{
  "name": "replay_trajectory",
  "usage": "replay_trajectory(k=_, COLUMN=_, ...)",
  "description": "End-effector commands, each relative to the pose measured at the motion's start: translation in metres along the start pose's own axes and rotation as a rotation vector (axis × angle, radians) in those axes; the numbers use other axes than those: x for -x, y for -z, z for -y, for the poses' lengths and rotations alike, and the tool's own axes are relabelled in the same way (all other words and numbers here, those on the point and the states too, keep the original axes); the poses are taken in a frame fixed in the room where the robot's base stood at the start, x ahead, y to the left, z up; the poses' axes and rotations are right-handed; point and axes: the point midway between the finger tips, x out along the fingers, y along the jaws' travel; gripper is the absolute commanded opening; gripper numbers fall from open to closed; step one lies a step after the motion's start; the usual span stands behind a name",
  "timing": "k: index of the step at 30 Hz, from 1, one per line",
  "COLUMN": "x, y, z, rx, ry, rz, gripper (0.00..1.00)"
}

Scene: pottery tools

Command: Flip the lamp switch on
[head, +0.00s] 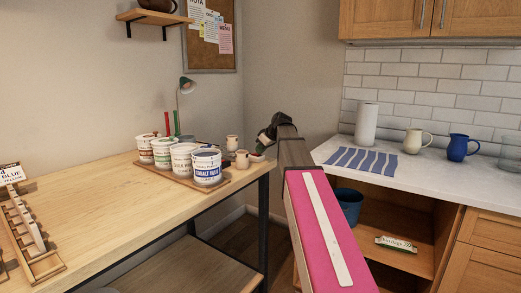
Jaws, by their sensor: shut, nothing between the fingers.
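Labelled glaze pots (207,167) stand on a wooden tray in front of the lamp, with small cream jugs (242,159) to their right. A rack (32,232) is at the table's left. The table's (110,205) front middle is clear. A white counter (440,178) is at right.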

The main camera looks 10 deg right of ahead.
Motion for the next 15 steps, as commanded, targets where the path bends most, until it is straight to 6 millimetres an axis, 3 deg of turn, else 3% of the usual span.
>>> replay_trajectory(k=15, x=-0.0028, y=-0.0050, z=0.0001, rx=0.000, ry=0.000, rz=0.000, gripper=0.00)
